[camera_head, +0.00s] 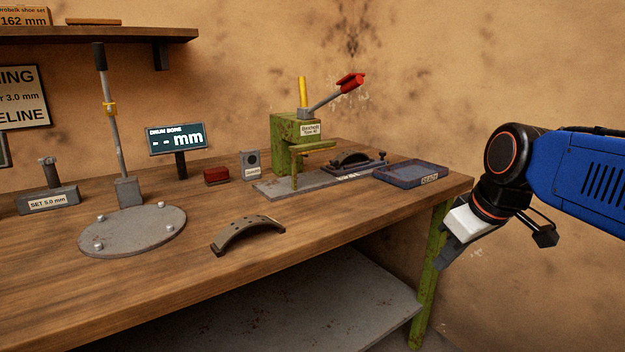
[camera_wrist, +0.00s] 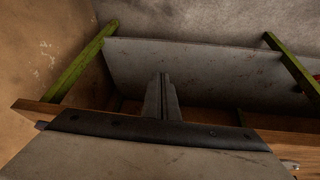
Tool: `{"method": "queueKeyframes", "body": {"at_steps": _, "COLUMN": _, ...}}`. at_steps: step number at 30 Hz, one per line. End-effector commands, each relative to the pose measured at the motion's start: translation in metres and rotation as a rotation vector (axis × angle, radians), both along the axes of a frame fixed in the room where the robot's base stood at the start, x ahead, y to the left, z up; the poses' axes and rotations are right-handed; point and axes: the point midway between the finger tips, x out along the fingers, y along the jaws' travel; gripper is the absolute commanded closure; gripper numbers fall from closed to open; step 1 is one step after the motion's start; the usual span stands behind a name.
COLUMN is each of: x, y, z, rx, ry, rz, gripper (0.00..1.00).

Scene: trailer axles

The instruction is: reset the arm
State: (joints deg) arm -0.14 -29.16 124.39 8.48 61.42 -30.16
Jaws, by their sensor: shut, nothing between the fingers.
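My gripper (camera_head: 442,264) hangs to the right of the workbench (camera_head: 150,290) in the head view, off the right end of the top and near the green leg. It points down and to the left. In the wrist view my gripper (camera_wrist: 162,78) shows its two dark fingers side by side, shut, with nothing between them. My blue and black arm reaches in from the right edge of the head view. The gripper appears clear of the bench, but the exact gap to the green leg (camera_head: 432,285) cannot be told.
A curved brake shoe (camera_head: 247,233) lies near the bench's front edge. Behind it stand a green press (camera_head: 284,140) with a red-handled lever, a blue tray (camera_head: 410,174), a gauge display (camera_head: 177,138) and a round plate (camera_head: 133,232) with a post. A grey lower shelf (camera_head: 290,310) sits beneath.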

Motion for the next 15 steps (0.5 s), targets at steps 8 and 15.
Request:
{"method": "queueKeyframes", "body": {"at_steps": 8, "x": -0.086, "y": -0.021, "z": -0.081, "rx": 0.037, "ry": 0.024, "rz": -0.292, "gripper": 1.0}}
{"method": "queueKeyframes", "body": {"at_steps": 15, "x": -0.124, "y": -0.031, "z": -0.125, "rx": 0.06, "ry": 0.027, "rz": -0.443, "gripper": 1.0}}
